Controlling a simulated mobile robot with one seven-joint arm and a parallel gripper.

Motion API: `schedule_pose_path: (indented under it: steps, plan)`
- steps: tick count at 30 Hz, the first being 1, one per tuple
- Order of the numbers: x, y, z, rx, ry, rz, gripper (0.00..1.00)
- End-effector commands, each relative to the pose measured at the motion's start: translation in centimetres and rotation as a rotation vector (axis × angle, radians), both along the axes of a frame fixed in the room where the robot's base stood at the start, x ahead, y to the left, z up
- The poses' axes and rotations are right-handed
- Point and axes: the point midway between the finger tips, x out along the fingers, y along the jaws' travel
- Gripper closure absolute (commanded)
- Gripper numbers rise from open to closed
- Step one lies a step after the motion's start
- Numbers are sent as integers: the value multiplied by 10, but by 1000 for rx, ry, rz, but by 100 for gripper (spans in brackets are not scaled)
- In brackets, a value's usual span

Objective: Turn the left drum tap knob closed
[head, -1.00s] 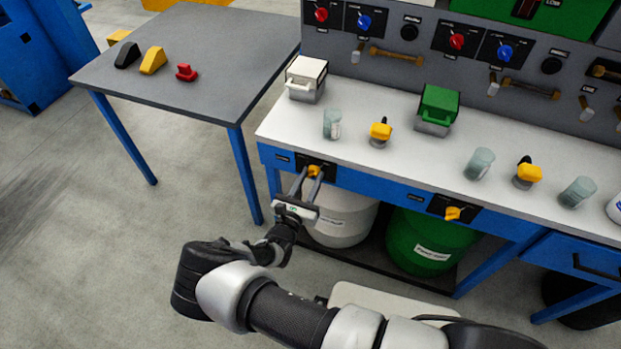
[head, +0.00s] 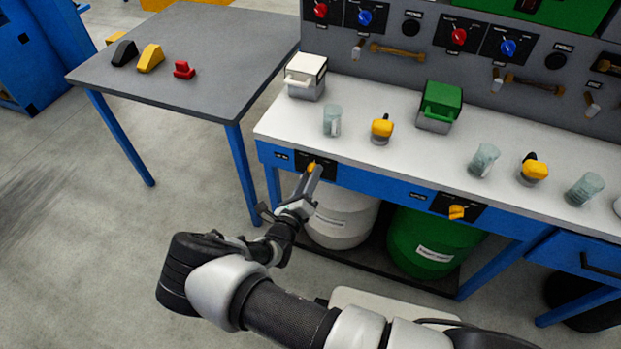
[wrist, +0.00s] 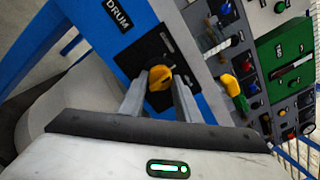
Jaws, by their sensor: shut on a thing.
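The left drum tap knob (head: 312,167) is yellow and sits on a black plate on the blue front rail of the bench, above the white drum (head: 345,217). My gripper (head: 314,176) reaches it from below. In the wrist view the yellow knob (wrist: 160,78) lies between the two fingers of my gripper (wrist: 160,92), which are shut on it. The fingers hide the knob's sides. The black plate (wrist: 153,50) appears tilted in the wrist view, beside a DRUM label. The right yellow tap knob (head: 457,212) sits above the green drum (head: 428,243).
The white bench top (head: 380,165) holds a white-lidded box (head: 306,78), a green-lidded box (head: 438,106), glass beakers and yellow-topped items. A grey table (head: 200,55) with small coloured blocks stands at the left. The floor between table and bench is open.

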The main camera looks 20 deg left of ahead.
Motion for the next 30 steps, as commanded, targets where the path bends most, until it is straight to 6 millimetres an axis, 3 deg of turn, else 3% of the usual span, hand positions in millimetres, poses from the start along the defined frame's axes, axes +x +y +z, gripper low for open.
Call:
schedule_pose_path:
  steps: [18, 30]
  plan:
    - [0, -1, 0, -540, 43, -1, 92]
    - [0, -1, 1, -715, 58, 0, 92]
